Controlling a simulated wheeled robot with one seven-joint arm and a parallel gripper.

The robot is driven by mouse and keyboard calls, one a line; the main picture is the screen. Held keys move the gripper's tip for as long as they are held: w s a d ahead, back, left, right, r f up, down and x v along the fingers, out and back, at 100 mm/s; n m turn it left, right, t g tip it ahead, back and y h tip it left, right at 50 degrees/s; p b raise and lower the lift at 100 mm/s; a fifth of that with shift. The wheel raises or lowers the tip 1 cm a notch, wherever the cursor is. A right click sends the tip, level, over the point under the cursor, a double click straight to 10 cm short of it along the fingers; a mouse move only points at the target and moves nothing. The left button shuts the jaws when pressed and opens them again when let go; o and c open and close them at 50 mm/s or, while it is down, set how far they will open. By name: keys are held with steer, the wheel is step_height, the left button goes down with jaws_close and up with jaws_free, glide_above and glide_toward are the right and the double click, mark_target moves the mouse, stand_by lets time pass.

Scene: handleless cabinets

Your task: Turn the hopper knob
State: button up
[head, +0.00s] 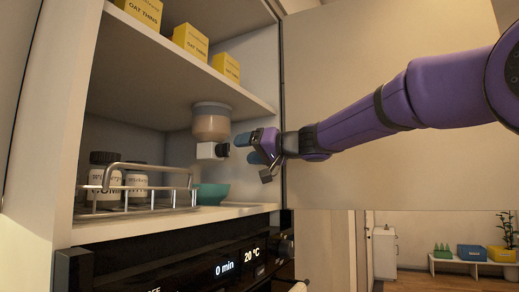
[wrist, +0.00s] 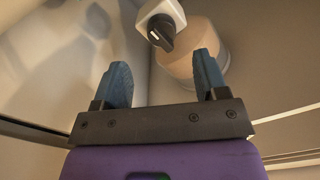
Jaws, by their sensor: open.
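The hopper (head: 211,122) hangs under the middle shelf inside the open cabinet, with a white block (head: 209,151) at its bottom. The black knob (wrist: 161,30) sits on the face of that white block in the wrist view, with a pale mark on it. The hopper body (wrist: 190,62) shows behind it. My gripper (head: 247,148) is open and empty, just right of the white block. In the wrist view the two blue fingertips (wrist: 161,70) are spread apart, and the knob lies beyond them, between their lines. The fingers appear apart from the knob.
A teal bowl (head: 211,194) stands below the hopper. A wire rack (head: 135,208) with jars (head: 104,172) stands to the left. Yellow boxes (head: 190,40) are on the shelf above. The open cabinet door (head: 400,170) is behind my arm. An oven panel (head: 190,268) lies below.

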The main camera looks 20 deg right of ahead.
mark_target(229, 150)
steer(key=x, duration=0.7)
steer(key=shift+w+a, duration=0.1)
steer(key=shift+r+n, duration=0.1)
steer(key=shift+n, duration=0.9)
steer(key=n, duration=0.3)
steer(key=shift+n, duration=0.3)
steer(key=s+d+m+y, duration=0.1)
steer(key=s+d+m, duration=0.4)
steer(key=s+d, duration=0.2)
steer(key=shift+s+d+f+g, duration=0.2)
steer(key=shift+s+d+g, duration=0.1)
steer(key=shift+s, duration=0.45)
steer(key=shift+m, duration=0.3)
